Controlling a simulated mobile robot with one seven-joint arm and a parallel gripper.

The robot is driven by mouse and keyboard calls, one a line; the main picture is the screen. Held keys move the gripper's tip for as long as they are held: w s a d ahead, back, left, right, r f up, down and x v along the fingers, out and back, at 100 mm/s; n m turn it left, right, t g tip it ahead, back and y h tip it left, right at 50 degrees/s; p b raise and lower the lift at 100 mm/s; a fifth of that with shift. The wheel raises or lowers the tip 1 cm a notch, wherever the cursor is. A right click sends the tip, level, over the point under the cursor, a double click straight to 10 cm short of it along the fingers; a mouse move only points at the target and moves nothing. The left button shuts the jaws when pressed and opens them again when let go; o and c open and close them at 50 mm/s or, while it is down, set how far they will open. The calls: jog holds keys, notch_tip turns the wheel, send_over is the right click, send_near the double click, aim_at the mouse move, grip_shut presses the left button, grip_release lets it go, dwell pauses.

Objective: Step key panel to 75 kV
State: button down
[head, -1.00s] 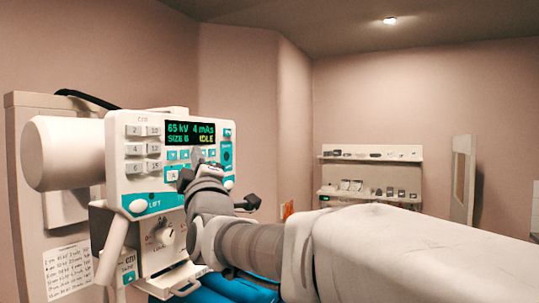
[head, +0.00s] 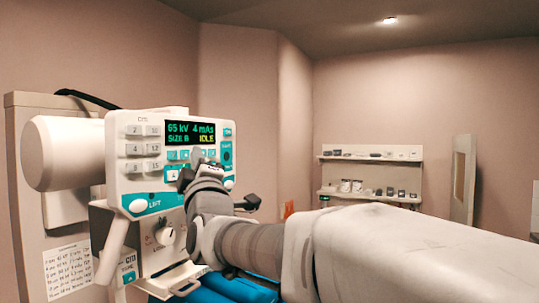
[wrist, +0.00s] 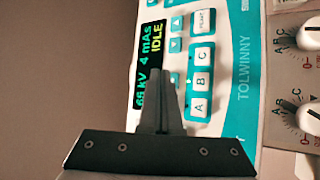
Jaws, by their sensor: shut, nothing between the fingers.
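The key panel (head: 120,180) is a white and teal console on the left in the head view. Its dark display (head: 190,132) reads 65 kV, 4 mAs, SIZE B and IDLE in the head view. The display (wrist: 150,60) also shows sideways in the wrist view, partly covered by the fingers. My gripper (head: 196,155) is shut and empty, with its tips at the small teal arrow keys (head: 211,153) below the display. In the wrist view my gripper (wrist: 153,75) points at the panel beside the display. Whether the tips touch a key cannot be told.
Grey number keys (head: 142,148) are left of the display. A rotary knob (head: 166,236) sits below the panel. White A, B and C keys (wrist: 200,82) are right of the fingers in the wrist view. A wall shelf (head: 370,195) with small items stands far back.

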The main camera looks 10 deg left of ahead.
dwell(0.5)
jog(key=shift+w+a, duration=0.2)
jog(key=shift+a, duration=0.15)
jog(key=shift+w+a, duration=0.1)
jog(key=shift+a, duration=0.3)
dwell(0.5)
jog(key=shift+d, duration=0.15)
jog(key=shift+s+d+b, duration=0.3)
jog(key=shift+d+b, duration=0.3)
jog(key=shift+b, duration=0.05)
jog(key=d+b, duration=0.1)
jog(key=s+d+b, duration=0.1)
jog(key=d, duration=0.1)
jog(key=s+d+b, duration=0.1)
jog(key=shift+d, duration=0.35)
